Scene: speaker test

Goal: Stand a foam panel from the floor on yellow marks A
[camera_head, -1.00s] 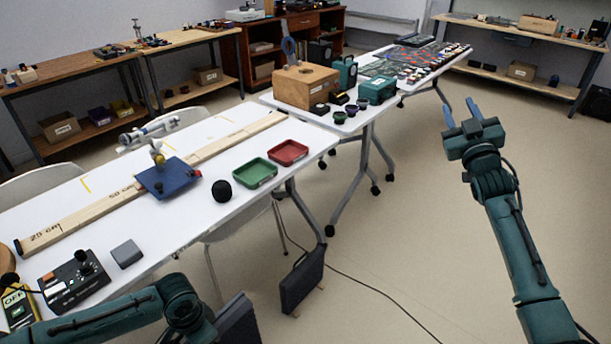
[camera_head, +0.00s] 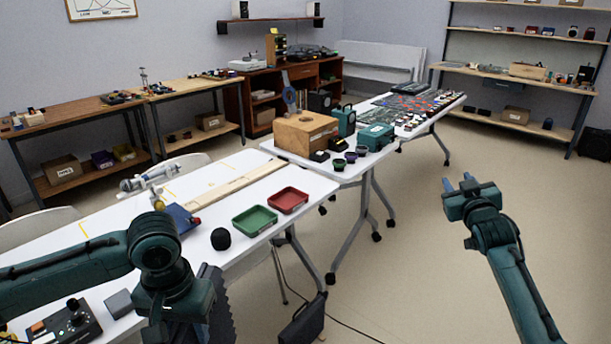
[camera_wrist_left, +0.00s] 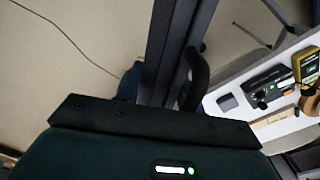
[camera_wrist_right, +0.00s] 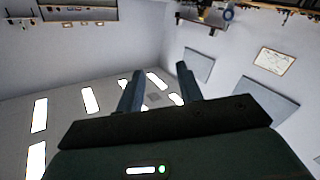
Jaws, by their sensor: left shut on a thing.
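My left gripper (camera_wrist_left: 162,88) is shut on a dark foam panel (camera_wrist_left: 178,40), seen nearly edge-on in the left wrist view. In the head view the held panel (camera_head: 217,308) shows as a dark, ridge-edged slab beside the table's front edge; my left wrist hides the fingers and part of it. A second dark panel (camera_head: 303,320) stands on the floor below the table. Yellow marks (camera_head: 84,230) show on the white table (camera_head: 65,250); their letters are not readable. My right gripper (camera_head: 460,184) is open and empty over bare floor at the right.
A cable (camera_head: 350,328) crosses the floor. Floor at right is clear.

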